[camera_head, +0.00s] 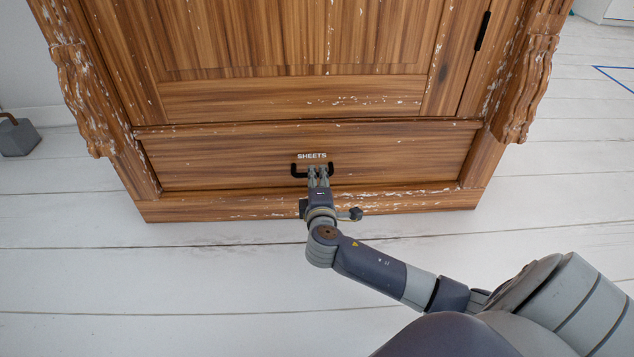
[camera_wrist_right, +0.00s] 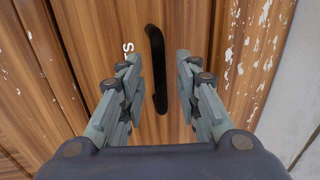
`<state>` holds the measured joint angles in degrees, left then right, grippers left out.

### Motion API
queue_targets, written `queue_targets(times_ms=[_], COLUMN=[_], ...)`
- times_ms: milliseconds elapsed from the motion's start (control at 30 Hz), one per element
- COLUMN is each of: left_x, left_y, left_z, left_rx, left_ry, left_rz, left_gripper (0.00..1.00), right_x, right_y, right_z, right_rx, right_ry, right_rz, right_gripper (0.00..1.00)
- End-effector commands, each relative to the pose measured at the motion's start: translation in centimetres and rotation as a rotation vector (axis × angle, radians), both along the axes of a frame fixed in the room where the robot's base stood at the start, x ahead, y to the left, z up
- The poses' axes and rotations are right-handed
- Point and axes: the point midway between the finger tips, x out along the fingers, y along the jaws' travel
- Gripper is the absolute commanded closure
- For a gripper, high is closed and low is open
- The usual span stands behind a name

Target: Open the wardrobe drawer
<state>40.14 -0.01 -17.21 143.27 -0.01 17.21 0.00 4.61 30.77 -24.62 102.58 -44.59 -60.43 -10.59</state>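The wardrobe drawer (camera_head: 230,163) is a wide wooden front low in the wardrobe, lettered "SHEETS", and it looks closed flush with the frame. Its black bar handle (camera_head: 300,170) sits just under the lettering. My right gripper (camera_head: 318,172) is at the handle's middle in the head view. In the right wrist view the right gripper (camera_wrist_right: 158,65) is open, with one finger on each side of the black handle (camera_wrist_right: 156,60). A gap shows between the handle and both fingers. My left gripper is not in view.
The wardrobe door (camera_head: 290,40) above is closed, with a black handle (camera_head: 482,30) at its right. Carved posts flank the front. White plank floor (camera_head: 150,280) in front is clear. A grey block (camera_head: 18,138) stands at the far left.

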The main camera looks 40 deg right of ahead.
Motion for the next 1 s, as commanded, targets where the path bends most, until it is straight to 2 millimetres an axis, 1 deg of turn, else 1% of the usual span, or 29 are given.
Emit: queue_targets(times_ms=[33,200,400,633,667,700,767,800,1000], left_x=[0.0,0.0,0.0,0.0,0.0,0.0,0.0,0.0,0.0], left_y=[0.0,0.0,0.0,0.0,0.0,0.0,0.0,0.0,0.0], left_z=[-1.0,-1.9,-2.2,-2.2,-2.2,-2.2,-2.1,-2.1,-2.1], left_rx=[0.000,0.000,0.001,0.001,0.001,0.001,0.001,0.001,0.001], left_ry=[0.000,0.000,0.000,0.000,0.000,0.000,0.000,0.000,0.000], left_rz=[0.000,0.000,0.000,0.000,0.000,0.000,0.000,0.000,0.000], left_gripper=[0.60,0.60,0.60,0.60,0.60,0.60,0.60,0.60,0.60], right_x=[0.7,2.0,2.6,2.7,2.7,2.6,2.6,2.6,2.6], right_y=[-0.4,-1.3,-1.7,-1.7,-1.7,-1.6,-1.6,-1.6,-1.6], right_z=[-0.5,-0.7,-0.7,-0.6,-0.6,-0.6,-0.6,-0.6,-0.6], right_rx=[-0.001,-0.001,0.001,0.001,0.001,0.001,0.001,0.001,0.001], right_ry=[-0.003,-0.002,0.000,0.000,0.001,0.000,0.000,0.000,0.000], right_rz=[-0.001,-0.001,-0.001,0.000,0.000,0.000,0.000,0.000,0.000], right_gripper=[0.69,0.69,0.69,0.69,0.74,0.83,0.96,1.00,1.00])
